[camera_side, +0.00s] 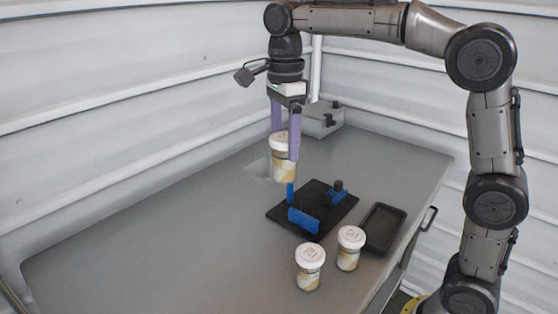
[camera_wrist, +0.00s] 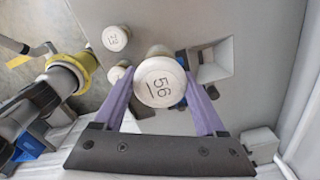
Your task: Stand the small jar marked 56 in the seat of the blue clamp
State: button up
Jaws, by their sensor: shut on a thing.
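The jar marked 56 has a white lid and a tan-and-white body. My gripper (camera_side: 285,145) is shut on this jar (camera_side: 284,168) and holds it upright in the air above the table. In the wrist view, the lid of the jar marked 56 (camera_wrist: 159,82) sits between the purple fingers of my gripper (camera_wrist: 160,90). The blue clamp (camera_side: 304,220) stands on a black base plate (camera_side: 285,225), below the jar and to its right in the side view. In the wrist view the clamp is mostly hidden behind the held jar.
Two other white-lidded jars stand in front of the clamp: one (camera_side: 310,268) and another (camera_side: 349,248). A black tray (camera_side: 384,229) lies right of the base plate. A square hopper opening (camera_wrist: 212,62) is beside the jar. A grey box (camera_side: 322,120) stands at the back.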

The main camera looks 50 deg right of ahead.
jog(key=d, duration=1.4)
jog(key=shift+w+d+f, duration=0.1)
jog(key=shift+f, duration=4.6)
jog(key=shift+w+d+f, duration=0.1)
jog(key=shift+f, duration=4.6)
jog(key=shift+f, duration=0.35)
jog(key=o, duration=1.1)
jog(key=shift+r, duration=3.75)
